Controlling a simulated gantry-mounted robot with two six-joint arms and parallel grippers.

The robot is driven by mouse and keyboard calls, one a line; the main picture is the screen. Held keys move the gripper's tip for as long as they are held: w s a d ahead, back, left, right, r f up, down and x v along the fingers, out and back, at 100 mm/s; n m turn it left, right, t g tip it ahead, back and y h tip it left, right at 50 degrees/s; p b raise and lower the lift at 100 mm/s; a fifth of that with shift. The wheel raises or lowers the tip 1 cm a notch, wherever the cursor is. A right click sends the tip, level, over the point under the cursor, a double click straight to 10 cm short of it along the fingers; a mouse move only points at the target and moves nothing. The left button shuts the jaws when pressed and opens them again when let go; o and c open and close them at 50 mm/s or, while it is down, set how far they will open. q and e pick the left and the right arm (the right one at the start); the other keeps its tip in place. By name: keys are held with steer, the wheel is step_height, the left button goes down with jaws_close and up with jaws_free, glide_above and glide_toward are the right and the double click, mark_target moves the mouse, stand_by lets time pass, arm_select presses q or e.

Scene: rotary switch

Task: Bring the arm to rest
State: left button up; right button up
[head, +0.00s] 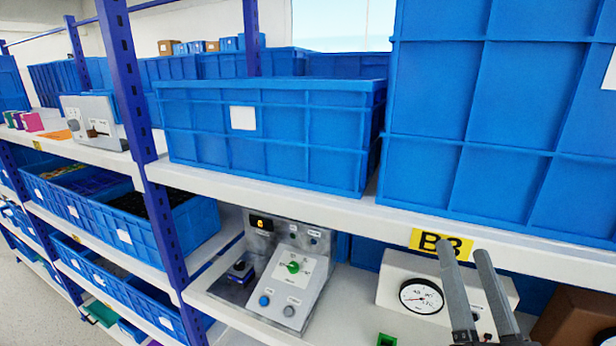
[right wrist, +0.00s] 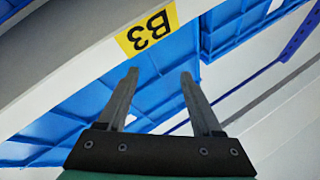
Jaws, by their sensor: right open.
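My right gripper (head: 466,256) is at the lower right of the head view, in front of the shelf edge near the yellow B3 label (head: 440,241). Its two grey fingers point up, apart and empty. In the right wrist view the fingers (right wrist: 160,85) are also spread, with nothing between them, and the B3 label (right wrist: 147,30) shows beyond them. The control box with a green rotary knob (head: 293,267) stands on the lower shelf, left of my gripper and apart from it. My left gripper is not in view.
A white box with a round gauge (head: 421,297) stands behind my right gripper. Large blue bins (head: 270,140) fill the upper shelf (head: 300,199). A blue upright post (head: 128,90) is at the left. A brown box (head: 572,318) is at the lower right.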

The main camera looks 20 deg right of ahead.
steer(key=s+a+r+n+t+y, duration=0.3)
steer(key=a+r+n+y, duration=0.1)
steer(key=r, duration=0.4)
steer(key=s+a+r+n+t+y, duration=0.25)
steer(key=a+r+y, duration=0.2)
steer(key=r, duration=0.45)
step_height(320, 180, up, 18)
steer(key=n+y+p, duration=0.1)
steer(key=n+p, duration=0.1)
steer(key=p, duration=1.7)
steer(key=shift+w+n, duration=0.25)
steer(key=shift+n, duration=0.1)
steer(key=shift+r+g, duration=0.1)
steer(key=shift+g, duration=0.15)
